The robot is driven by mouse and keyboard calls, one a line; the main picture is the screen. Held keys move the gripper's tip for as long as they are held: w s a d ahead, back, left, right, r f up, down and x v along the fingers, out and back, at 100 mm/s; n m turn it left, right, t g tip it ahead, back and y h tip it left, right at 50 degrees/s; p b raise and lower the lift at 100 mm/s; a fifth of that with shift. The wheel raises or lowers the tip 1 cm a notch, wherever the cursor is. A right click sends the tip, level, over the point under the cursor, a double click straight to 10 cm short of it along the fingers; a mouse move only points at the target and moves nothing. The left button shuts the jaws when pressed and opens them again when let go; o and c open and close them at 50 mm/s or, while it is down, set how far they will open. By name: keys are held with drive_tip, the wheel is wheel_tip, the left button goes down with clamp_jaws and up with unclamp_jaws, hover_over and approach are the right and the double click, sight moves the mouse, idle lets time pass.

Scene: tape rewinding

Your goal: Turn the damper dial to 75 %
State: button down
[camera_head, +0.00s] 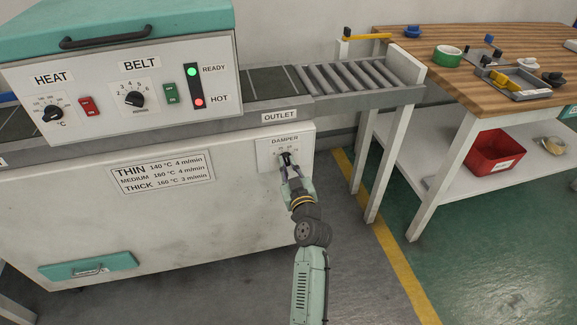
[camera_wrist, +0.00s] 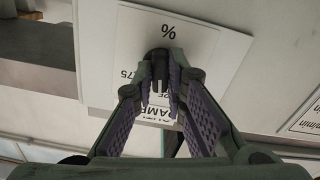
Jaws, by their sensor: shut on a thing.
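The damper dial (camera_wrist: 158,62) is a dark knob on a white plate labelled DAMPER and %. The plate (camera_head: 268,148) is on the front of the machine under the OUTLET label, and the dial (camera_head: 285,157) shows there partly behind my gripper. My gripper (camera_head: 289,172) reaches up to the plate with its fingers around the dial. In the wrist view the plate appears upside down and my gripper's fingers (camera_wrist: 161,88) are closed on the knob. A 75 mark shows at the plate's left there. The dial's pointer is hidden, so its setting cannot be read.
Above are the machine's HEAT knob (camera_head: 52,113), BELT knob (camera_head: 134,98) and lamps. A wooden workbench (camera_head: 480,45) with a red bin (camera_head: 493,158) below stands at right. Floor in front is clear.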

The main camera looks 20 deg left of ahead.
drive_tip(key=m, duration=0.3)
drive_tip(key=shift+m, duration=0.4)
drive_tip(key=m, duration=0.3)
drive_tip(key=shift+m+p, duration=0.3)
drive_tip(key=shift+p, duration=0.05)
drive_tip(key=m+p, duration=0.1)
drive_tip(key=m, duration=0.3)
drive_tip(key=shift+m+p, duration=0.6)
drive_tip(key=shift+m, duration=1.1)
drive_tip(key=c, duration=1.6)
unclamp_jaws()
drive_tip(key=shift+s, duration=0.1)
